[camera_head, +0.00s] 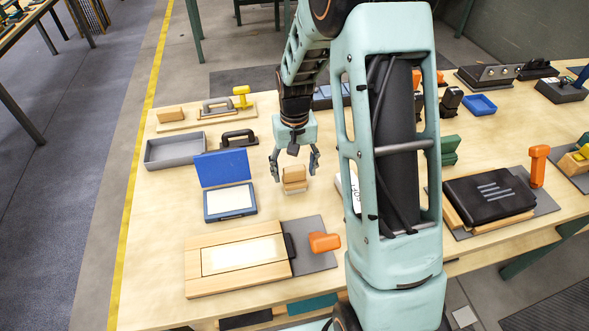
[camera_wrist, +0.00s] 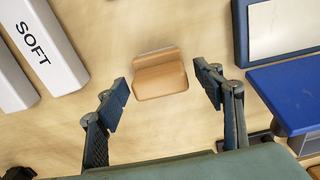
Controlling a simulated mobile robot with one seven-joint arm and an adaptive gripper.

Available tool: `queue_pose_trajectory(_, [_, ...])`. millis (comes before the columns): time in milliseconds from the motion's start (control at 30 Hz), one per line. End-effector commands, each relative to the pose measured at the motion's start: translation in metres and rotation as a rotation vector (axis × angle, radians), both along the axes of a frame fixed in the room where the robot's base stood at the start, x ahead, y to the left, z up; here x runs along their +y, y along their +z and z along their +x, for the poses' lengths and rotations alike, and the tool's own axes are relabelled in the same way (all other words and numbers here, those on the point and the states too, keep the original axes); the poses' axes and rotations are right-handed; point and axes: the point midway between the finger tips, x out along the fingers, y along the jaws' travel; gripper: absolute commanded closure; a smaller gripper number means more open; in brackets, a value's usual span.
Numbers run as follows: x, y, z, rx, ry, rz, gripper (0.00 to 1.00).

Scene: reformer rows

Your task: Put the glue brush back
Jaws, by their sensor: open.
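A small wooden block (camera_head: 294,172) with a raised, stepped back stands on the pale table, right of the open blue case. It may be the glue brush; I see no bristles. My gripper (camera_head: 294,164) is open above it, pointing down, one finger on each side. In the wrist view the block (camera_wrist: 160,80) lies between and slightly beyond the open fingers (camera_wrist: 162,86), with clear gaps on both sides. Nothing is held. No other thing is plainly a glue brush.
The blue case (camera_head: 224,170) holds a white pad. A grey tray (camera_head: 175,151) stands behind it. A wooden board (camera_head: 192,264) and an orange handle (camera_head: 325,242) are in front. A white block marked SOFT (camera_wrist: 42,42) lies left in the wrist view. My arm hides the table's middle.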

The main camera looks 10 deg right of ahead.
Motion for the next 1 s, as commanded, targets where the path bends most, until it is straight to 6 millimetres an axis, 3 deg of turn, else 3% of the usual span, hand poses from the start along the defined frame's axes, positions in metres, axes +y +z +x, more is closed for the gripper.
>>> queue_pose_trajectory(267, [0.000, 0.018, 0.002, -0.005, 0.000, 0.000, 0.38])
queue_pose_trajectory(700, [0.000, 0.106, 0.001, -0.004, -0.001, 0.000, 0.38])
queue_pose_trajectory(1000, [0.000, 0.124, 0.000, 0.000, 0.000, 0.000, 0.38])
